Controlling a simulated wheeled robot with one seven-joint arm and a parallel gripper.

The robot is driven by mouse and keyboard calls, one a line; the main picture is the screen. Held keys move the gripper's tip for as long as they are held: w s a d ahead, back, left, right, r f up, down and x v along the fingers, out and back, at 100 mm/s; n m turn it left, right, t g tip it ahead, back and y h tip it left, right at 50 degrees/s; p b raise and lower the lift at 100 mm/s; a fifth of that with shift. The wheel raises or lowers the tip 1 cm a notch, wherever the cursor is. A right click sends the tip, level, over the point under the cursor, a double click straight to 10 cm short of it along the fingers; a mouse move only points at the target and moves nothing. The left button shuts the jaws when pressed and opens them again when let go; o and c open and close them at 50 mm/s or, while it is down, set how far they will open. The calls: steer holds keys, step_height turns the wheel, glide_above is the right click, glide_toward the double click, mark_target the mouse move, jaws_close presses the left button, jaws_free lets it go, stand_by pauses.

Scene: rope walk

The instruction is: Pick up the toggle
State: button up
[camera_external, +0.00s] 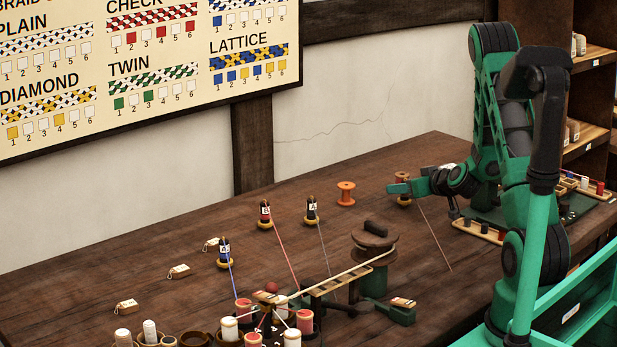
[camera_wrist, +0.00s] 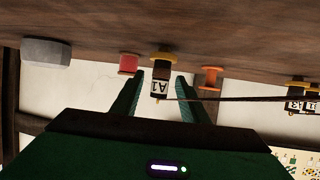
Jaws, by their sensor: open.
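My gripper (camera_wrist: 158,97) is open, with its two green fingers on either side of a dark bobbin (camera_wrist: 160,72) with a white label and yellow flange. They look apart from it. In the external view my gripper (camera_external: 398,188) is at the back right of the table, with this bobbin (camera_external: 403,201) partly hidden behind it. A thread runs from the bobbin. I cannot tell for sure which thing is the toggle. Three small pale tag-like pieces with cord loops lie at the left; one is the middle piece (camera_external: 178,271).
An orange spool (camera_external: 346,193) stands left of my gripper. Labelled bobbins (camera_external: 311,210) stand further left with taut threads. A round wooden stand (camera_external: 374,240) and several spools (camera_external: 230,327) fill the front. The table between the orange spool and wall is clear.

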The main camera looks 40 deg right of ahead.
steer(key=shift+c, duration=0.5)
jaws_close()
